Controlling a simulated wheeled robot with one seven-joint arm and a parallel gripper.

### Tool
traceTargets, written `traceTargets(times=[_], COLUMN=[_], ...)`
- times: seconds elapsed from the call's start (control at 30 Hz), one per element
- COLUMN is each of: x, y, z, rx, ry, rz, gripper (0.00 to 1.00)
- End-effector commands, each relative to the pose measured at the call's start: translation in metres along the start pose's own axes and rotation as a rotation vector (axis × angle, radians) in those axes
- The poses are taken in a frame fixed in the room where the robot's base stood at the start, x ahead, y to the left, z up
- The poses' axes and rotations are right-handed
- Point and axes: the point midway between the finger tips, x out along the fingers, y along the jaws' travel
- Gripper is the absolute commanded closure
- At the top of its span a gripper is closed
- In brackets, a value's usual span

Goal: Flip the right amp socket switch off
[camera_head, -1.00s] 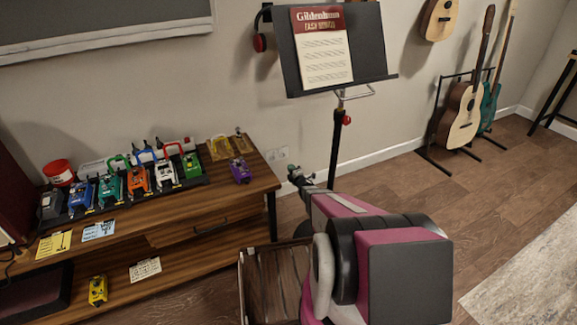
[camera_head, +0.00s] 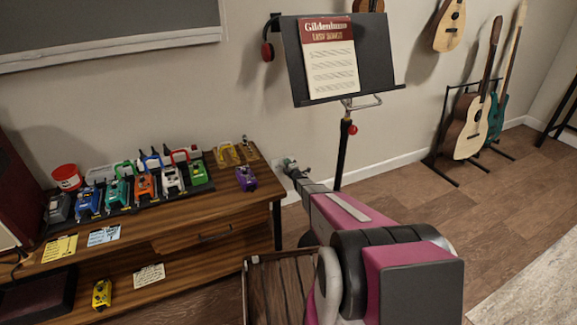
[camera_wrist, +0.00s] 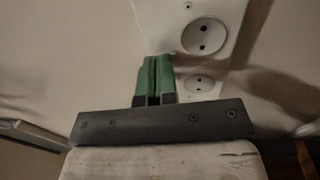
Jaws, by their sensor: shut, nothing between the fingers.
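The white wall socket plate (camera_wrist: 225,22) fills the upper middle of the wrist view. One round socket (camera_wrist: 203,37) shows on it and a second round socket (camera_wrist: 198,85) shows lower down. A small dark spot sits beside each socket; I cannot tell whether these are the switches or which way they are set. My gripper (camera_wrist: 157,78) has green fingers, shut and empty, just left of the lower socket; I cannot tell whether they touch the plate. In the head view my gripper (camera_head: 289,164) is at the wall and hides most of the plate.
A wooden bench (camera_head: 225,205) with several effect pedals stands left of my arm. A music stand (camera_head: 343,150) rises just right of my gripper. A wooden crate (camera_head: 250,290) is beside my arm's base end. Guitars (camera_head: 468,125) stand farther right, with open floor before them.

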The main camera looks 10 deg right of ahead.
Motion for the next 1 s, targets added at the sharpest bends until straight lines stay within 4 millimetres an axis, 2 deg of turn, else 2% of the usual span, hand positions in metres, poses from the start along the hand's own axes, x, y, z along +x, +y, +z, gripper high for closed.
traceTargets(times=[0.17, 0.27, 0.53, 1.0], x=[0.000, 0.007, 0.014, 0.022], y=[0.000, 0.001, 0.007, 0.006], z=[0.000, 0.000, 0.000, 0.001], rx=[0.000, 0.000, -0.001, 0.000], ry=[0.000, 0.001, 0.002, 0.003], rz=[0.000, 0.000, -0.095, -0.088], gripper=[1.00, 1.00, 1.00, 1.00])
